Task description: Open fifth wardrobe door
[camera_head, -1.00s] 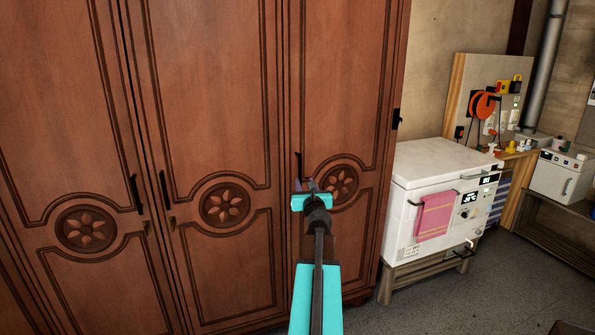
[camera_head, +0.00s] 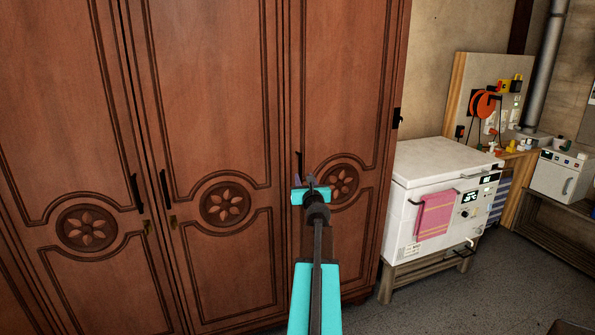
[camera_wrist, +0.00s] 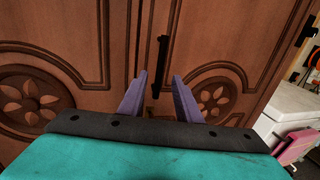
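The brown wooden wardrobe has several tall doors with carved flower medallions. The rightmost door in view (camera_head: 340,90) appears shut, with a dark vertical handle (camera_head: 299,165) on its left edge. In the wrist view the handle (camera_wrist: 160,65) stands upright just beyond and between the two purple fingertips. My gripper (camera_head: 310,181) is in front of this door at the handle's lower end. In the wrist view my gripper (camera_wrist: 160,85) is open, with a finger on each side of the handle's line. I cannot tell whether either finger touches it.
Two other doors' handles (camera_head: 136,194) (camera_head: 164,189) sit to the left. A white chest appliance (camera_head: 420,185) with a pink towel (camera_head: 434,215) stands close right of the wardrobe. Grey floor (camera_head: 480,290) is clear at the lower right.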

